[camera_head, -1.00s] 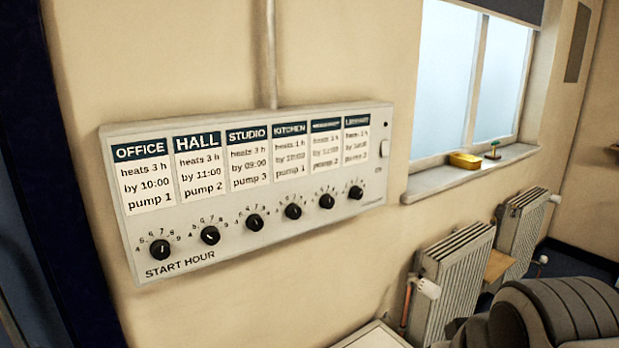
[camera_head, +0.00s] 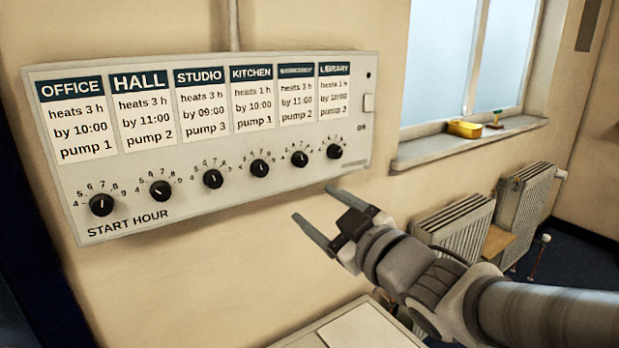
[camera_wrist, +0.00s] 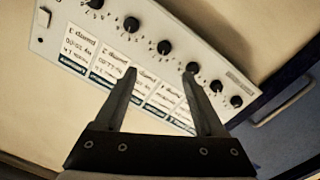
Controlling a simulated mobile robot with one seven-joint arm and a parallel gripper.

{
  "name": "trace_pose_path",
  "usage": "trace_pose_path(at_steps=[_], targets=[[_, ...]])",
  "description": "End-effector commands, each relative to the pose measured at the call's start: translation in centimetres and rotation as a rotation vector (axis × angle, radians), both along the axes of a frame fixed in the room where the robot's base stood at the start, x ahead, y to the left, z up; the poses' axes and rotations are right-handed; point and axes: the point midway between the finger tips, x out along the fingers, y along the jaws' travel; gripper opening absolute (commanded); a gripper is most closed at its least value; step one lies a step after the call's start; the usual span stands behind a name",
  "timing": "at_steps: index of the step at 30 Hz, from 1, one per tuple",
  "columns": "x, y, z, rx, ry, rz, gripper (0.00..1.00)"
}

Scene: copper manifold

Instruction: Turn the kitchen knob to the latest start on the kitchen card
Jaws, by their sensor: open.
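A grey panel (camera_head: 300,180) on the wall carries a row of labelled cards with a black knob under each. The kitchen card (camera_head: 253,103) is fourth from the left and reads heats 1 h, by 10:00, pump 1. The kitchen knob (camera_head: 260,168) is below it; its pointer is too small to read surely. In the wrist view the panel appears turned over, with the kitchen knob (camera_wrist: 165,47) just beyond the space between the fingertips. My gripper (camera_head: 313,203) is open and empty, below and right of that knob in the head view, apparently touching nothing.
Neighbouring knobs stand close by, the studio knob (camera_head: 213,179) to the left and another knob (camera_head: 299,159) to the right. A white switch (camera_head: 369,103) is at the panel's right end. A windowsill (camera_head: 470,145) and radiators (camera_head: 455,225) are to the right.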

Motion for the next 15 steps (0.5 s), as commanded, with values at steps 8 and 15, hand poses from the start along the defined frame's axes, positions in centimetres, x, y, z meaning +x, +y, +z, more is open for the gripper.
trace_pose_path(at_steps=[8,15], targets=[[0.4,1.7,0.0,0.006,-0.030,0.048,0.72],[3.4,4.0,0.0,0.006,-0.030,0.048,0.72]])
